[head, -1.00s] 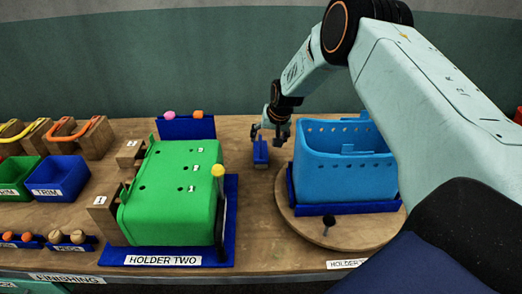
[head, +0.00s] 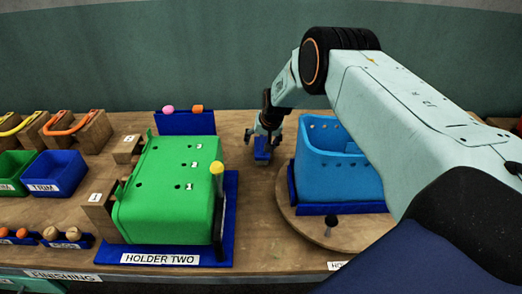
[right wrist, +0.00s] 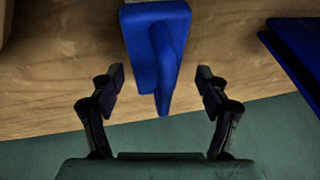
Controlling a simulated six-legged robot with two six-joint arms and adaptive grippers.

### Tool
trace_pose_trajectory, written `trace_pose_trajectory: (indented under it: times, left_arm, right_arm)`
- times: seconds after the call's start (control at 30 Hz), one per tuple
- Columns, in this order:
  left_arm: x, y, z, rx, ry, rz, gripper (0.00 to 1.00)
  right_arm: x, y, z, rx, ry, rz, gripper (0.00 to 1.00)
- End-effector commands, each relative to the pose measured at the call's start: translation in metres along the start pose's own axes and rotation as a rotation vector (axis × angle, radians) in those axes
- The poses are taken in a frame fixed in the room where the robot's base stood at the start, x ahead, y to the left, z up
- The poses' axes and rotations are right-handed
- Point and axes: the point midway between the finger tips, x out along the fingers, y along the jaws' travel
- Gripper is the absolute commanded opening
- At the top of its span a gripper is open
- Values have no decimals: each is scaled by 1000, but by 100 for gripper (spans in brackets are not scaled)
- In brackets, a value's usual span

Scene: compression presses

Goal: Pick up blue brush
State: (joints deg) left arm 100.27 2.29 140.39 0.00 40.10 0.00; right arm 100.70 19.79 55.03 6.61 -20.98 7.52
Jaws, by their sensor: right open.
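The blue brush (head: 262,153) stands on the wooden table between the green bin and the light blue bin. In the right wrist view the blue brush (right wrist: 150,45) shows a flat block with a raised handle pointing toward my gripper. My right gripper (head: 265,136) is at the brush in the head view, partly covering it. In the right wrist view the right gripper (right wrist: 160,90) is open, its fingers apart on either side of the handle's end. I see no finger touching the brush. My left gripper is not in view.
A green bin (head: 170,185) lies in a blue holder at the left. A light blue bin (head: 335,180) sits on a round wooden turntable (head: 350,232) close to the right of the brush. A blue rack (head: 185,124) with pink and orange knobs stands behind the green bin.

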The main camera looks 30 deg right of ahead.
Motion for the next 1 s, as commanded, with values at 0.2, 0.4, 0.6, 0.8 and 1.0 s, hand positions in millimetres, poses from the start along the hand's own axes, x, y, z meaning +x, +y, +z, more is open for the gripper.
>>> trace_pose_trajectory:
  times: [0.2, 0.4, 0.6, 0.8, 1.0]
  left_arm:
    - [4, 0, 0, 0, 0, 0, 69]
    - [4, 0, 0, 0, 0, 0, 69]
    - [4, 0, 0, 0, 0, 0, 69]
    - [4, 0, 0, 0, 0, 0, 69]
    - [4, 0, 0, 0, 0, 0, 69]
  right_arm:
    - [16, 1, -2, -1, 3, -1, 76]
    - [17, 2, -4, 0, 2, -1, 76]
    - [17, 1, -4, 0, 2, -1, 66]
    - [17, 2, -4, 0, 2, -1, 49]
    - [17, 2, -4, 0, 2, -1, 32]
